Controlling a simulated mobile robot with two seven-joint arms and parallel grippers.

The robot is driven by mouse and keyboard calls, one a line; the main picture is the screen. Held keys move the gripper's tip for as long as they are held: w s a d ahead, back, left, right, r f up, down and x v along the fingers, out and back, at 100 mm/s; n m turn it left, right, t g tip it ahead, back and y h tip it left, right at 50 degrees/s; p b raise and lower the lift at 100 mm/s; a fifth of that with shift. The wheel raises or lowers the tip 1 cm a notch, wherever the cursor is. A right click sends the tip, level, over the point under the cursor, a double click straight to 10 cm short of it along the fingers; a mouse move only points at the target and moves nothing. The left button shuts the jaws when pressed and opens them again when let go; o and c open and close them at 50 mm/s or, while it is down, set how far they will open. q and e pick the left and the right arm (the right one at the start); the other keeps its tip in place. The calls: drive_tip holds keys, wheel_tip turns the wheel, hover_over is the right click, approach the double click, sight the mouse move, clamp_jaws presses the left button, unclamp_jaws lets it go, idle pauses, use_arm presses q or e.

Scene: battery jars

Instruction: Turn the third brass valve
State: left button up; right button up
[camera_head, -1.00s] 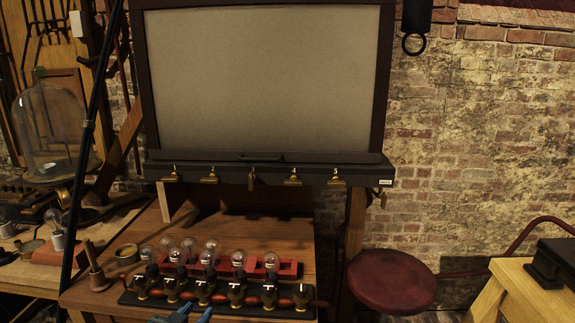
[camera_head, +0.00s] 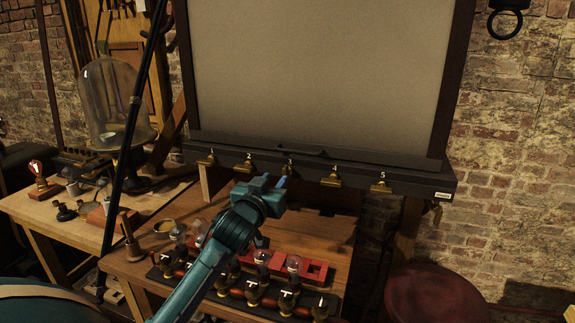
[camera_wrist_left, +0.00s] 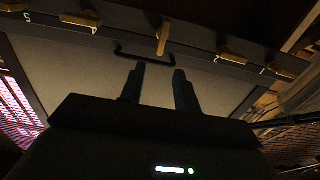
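Several brass valves line the dark ledge under the large pale panel, with small number labels. The third valve (camera_head: 289,166) is in the middle, just above and beyond my left gripper (camera_head: 274,182), and partly hidden by it in the head view. In the left wrist view the third valve (camera_wrist_left: 163,37) has its handle across the ledge, unlike the neighbouring handles, which lie along it. My left gripper (camera_wrist_left: 160,72) is open and empty there, its two dark fingers pointing towards this valve, with a visible gap to it. My right gripper is not in view.
Below my left arm, jars with bulbs (camera_head: 294,264) stand in a red rack behind a row of black and brass fittings (camera_head: 287,297). A glass dome (camera_head: 112,105) stands on the left bench. A dark red stool (camera_head: 430,295) is at the lower right.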

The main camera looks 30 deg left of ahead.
sight(284, 169)
use_arm(q)
drive_tip(key=p+x, duration=0.1)
drive_tip(key=x, duration=0.7)
drive_tip(key=shift+w, duration=0.35)
clamp_jaws()
